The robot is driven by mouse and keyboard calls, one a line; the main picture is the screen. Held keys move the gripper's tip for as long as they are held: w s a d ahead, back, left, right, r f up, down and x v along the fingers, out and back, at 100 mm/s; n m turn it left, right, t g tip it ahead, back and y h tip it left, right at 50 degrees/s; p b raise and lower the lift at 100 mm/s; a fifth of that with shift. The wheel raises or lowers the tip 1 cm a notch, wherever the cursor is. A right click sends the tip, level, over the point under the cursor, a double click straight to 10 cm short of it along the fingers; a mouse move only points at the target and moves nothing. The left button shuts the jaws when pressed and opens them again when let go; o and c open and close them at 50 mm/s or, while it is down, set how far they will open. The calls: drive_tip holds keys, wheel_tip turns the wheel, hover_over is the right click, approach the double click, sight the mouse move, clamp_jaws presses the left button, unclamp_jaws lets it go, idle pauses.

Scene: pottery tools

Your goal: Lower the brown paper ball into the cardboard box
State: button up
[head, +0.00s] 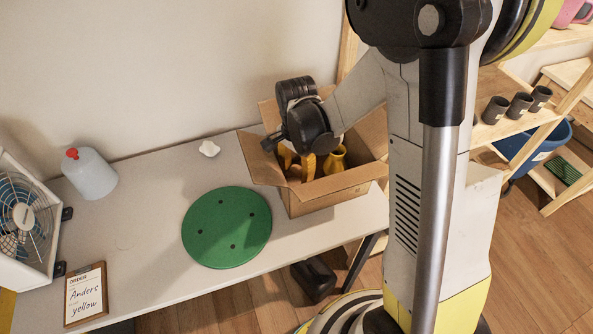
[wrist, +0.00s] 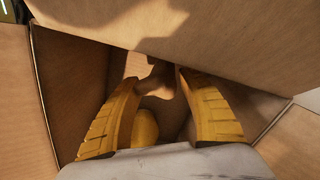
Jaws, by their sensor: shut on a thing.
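The open cardboard box (head: 335,189) stands on the right end of the table, flaps spread. In the wrist view its flap (wrist: 215,42) and walls surround my fingers. My gripper (head: 296,168) points down into the box opening with its yellow fingers. In the wrist view my gripper (wrist: 158,78) is shut on the brown paper ball (wrist: 158,82), which shows only partly between the fingertips. I cannot make out the ball in the head view. A yellow vase (head: 336,159) is inside the box, right of the fingers. A yellow rounded thing (wrist: 145,127) shows between the fingers in the wrist view.
A green disc (head: 227,227) lies on the table left of the box, with a small white item (head: 209,148) behind it. A white bottle with red cap (head: 90,175), a fan (head: 24,217) and an order sign (head: 85,294) stand at the left. Shelves with dark cups (head: 519,106) are right.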

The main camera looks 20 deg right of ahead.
sight(297, 181)
drive_tip(key=shift+f+b, duration=1.9)
drive_tip(key=shift+f, duration=0.3)
idle(0.7)
drive_tip(key=o, duration=0.8)
drive_tip(key=shift+r, duration=0.1)
